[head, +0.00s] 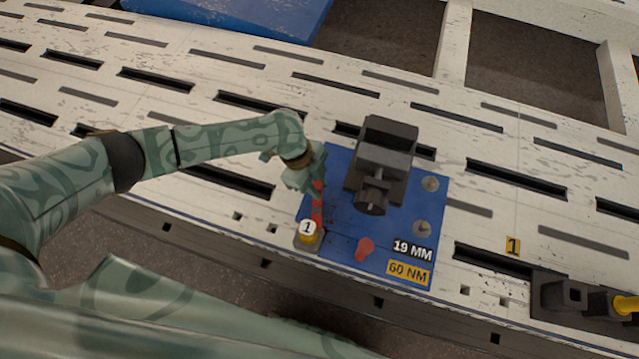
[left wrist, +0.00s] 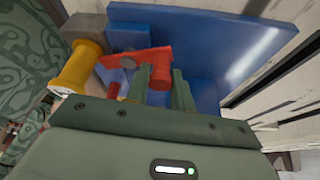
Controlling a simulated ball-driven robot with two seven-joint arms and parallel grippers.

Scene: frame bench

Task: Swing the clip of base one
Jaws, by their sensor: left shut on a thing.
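The base is a blue plate (head: 337,215) on the slotted white bench, with a yellow knob (head: 308,235) capped with a white "1" at its front left corner. A red clip (head: 317,212) runs from near this knob back to my left gripper (head: 309,178). My right gripper is not in view.
A dark grey block with a round nose (head: 380,165) stands on the plate, right of my gripper. A second red piece (head: 364,249) sits near the "19 MM" and "60 NM" labels. A black fixture with a yellow part (head: 575,296) is at the right.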

